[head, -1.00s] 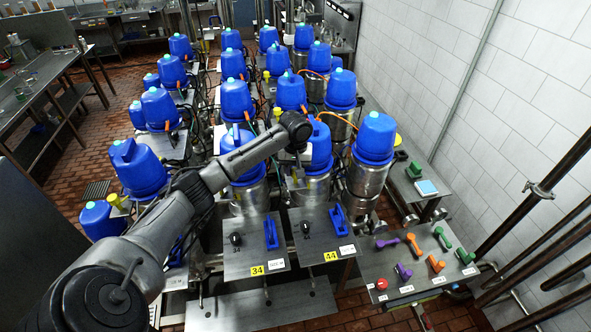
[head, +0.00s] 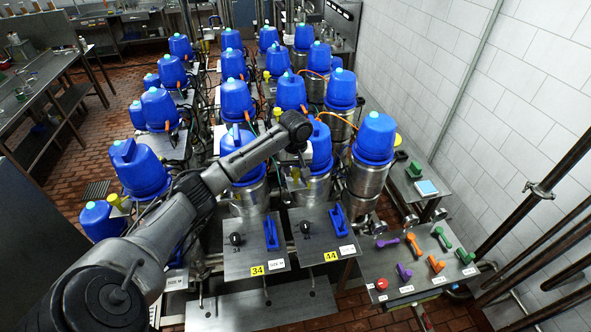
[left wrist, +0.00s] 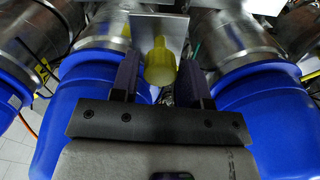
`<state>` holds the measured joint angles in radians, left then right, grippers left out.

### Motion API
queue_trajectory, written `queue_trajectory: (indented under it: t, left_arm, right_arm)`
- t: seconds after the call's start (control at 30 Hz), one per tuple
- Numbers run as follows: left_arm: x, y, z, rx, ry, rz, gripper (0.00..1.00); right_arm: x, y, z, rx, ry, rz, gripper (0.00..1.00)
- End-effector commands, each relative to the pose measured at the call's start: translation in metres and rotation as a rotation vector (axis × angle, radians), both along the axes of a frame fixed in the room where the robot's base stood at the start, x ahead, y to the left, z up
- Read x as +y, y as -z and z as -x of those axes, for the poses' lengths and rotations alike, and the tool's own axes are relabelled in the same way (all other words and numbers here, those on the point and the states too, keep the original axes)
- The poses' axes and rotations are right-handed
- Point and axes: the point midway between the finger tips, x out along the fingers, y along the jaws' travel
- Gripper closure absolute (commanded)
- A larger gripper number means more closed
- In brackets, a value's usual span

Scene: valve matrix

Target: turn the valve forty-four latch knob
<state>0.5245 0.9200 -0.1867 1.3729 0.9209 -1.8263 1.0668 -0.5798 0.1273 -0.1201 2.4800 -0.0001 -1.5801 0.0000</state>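A yellow knob (left wrist: 160,62) sits in front of a grey metal plate in the left wrist view. My left gripper (left wrist: 159,68) is open, with one dark finger on each side of the knob. A gap shows on both sides, so the fingers look apart from it. In the head view, my left gripper (head: 300,164) points down behind the panel labelled 44 (head: 322,240), near a small yellow part (head: 295,174). That panel carries a black knob (head: 306,228) and a blue handle (head: 338,217). My right gripper is not in view.
Blue-capped steel vessels (head: 375,145) stand in rows close around my left gripper. A similar panel labelled 34 (head: 252,255) lies to the left. A table with coloured handles (head: 437,263) stands at the right, near the white wall (head: 495,110).

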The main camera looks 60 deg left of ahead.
Motion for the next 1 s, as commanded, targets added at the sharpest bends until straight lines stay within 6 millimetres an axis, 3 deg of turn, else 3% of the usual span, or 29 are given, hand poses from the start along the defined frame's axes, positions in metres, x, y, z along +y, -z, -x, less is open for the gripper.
queue_trajectory:
  t: [0.17, 0.53, 0.8, 1.0]
  left_arm:
    - [0.000, 0.001, 0.000, 0.001, 0.000, 0.000, 0.41]
    - [0.000, -0.006, -0.001, -0.003, 0.000, -0.001, 0.41]
    - [0.001, -0.054, -0.001, -0.005, -0.001, -0.002, 0.41]
    - [0.001, -0.098, 0.000, -0.002, 0.000, -0.004, 0.41]
  right_arm:
    - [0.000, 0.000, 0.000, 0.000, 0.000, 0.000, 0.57]
    - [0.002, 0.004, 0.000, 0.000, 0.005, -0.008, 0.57]
    - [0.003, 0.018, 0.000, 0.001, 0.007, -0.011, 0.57]
    - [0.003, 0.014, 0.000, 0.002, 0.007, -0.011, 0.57]
